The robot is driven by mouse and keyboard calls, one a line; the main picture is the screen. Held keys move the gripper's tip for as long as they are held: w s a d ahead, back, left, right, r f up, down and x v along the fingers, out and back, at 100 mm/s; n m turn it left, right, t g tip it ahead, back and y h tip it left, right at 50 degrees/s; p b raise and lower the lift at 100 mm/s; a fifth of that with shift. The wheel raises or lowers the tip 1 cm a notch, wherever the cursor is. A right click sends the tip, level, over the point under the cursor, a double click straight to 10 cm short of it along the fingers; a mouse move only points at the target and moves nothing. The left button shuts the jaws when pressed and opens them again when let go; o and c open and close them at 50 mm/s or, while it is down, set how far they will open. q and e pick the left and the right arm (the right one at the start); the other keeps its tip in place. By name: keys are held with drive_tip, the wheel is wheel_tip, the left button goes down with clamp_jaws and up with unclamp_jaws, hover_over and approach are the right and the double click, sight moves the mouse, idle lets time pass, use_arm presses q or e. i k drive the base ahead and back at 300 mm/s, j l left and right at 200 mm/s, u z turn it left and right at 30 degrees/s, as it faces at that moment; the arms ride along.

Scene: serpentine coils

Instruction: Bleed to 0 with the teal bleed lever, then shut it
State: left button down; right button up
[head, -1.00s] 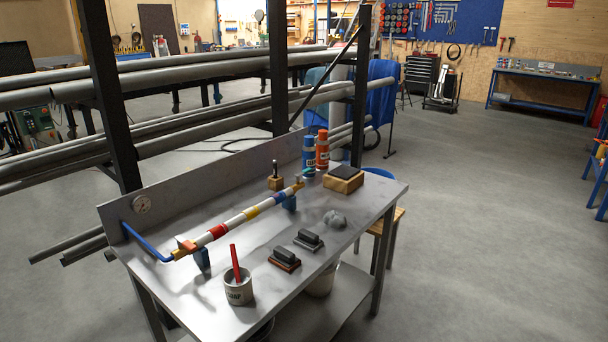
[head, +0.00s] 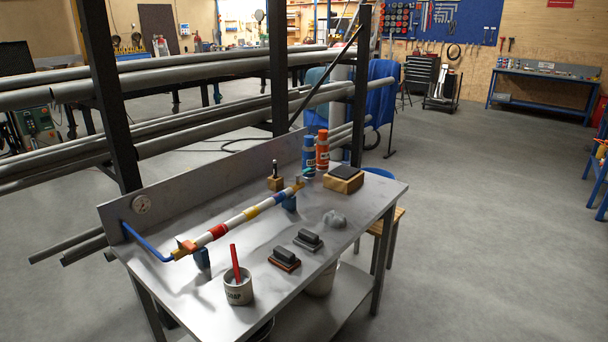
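A pipe with white, red, yellow and blue bands (head: 232,226) lies slantwise on blue supports on the metal workbench (head: 322,277). A blue tube (head: 147,243) joins its near left end, beside an orange part (head: 187,246). Neither of my grippers is in view.
A soap cup (head: 239,291) with a red handle, two dark-topped blocks (head: 285,259), a grey lump (head: 335,218), a wooden box (head: 344,179), and blue and orange bottles (head: 322,150) stand on the bench.

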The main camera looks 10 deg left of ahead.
sight(305, 172)
drive_tip(key=i+l+z, duration=0.1)
drive_tip(key=i+l, duration=0.85)
drive_tip(key=i, duration=0.15)
